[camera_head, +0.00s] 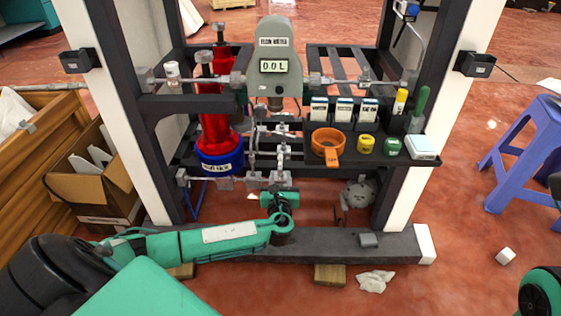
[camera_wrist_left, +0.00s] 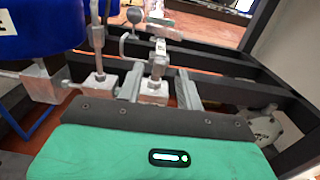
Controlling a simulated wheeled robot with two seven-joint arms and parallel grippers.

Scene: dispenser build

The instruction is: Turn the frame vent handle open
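Small grey valve fittings stand on the pipework in the middle of the frame (camera_head: 283,155). They also show in the left wrist view (camera_wrist_left: 155,85). I cannot read which of them is the frame vent, and its handle is not clearly distinct. My left gripper (camera_head: 281,184) is low at the front of the frame, just below these fittings. In the left wrist view its two grey fingers (camera_wrist_left: 160,86) are apart, with a metal fitting showing between or just beyond them. Contact cannot be told.
A grey dispenser head (camera_head: 275,62) reads 0.0 L. A red cylinder with a blue base (camera_head: 220,155) stands left of the fittings. A shelf to the right holds an orange ring (camera_head: 328,142) and small containers. A dark beam (camera_head: 340,245) runs along the floor.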

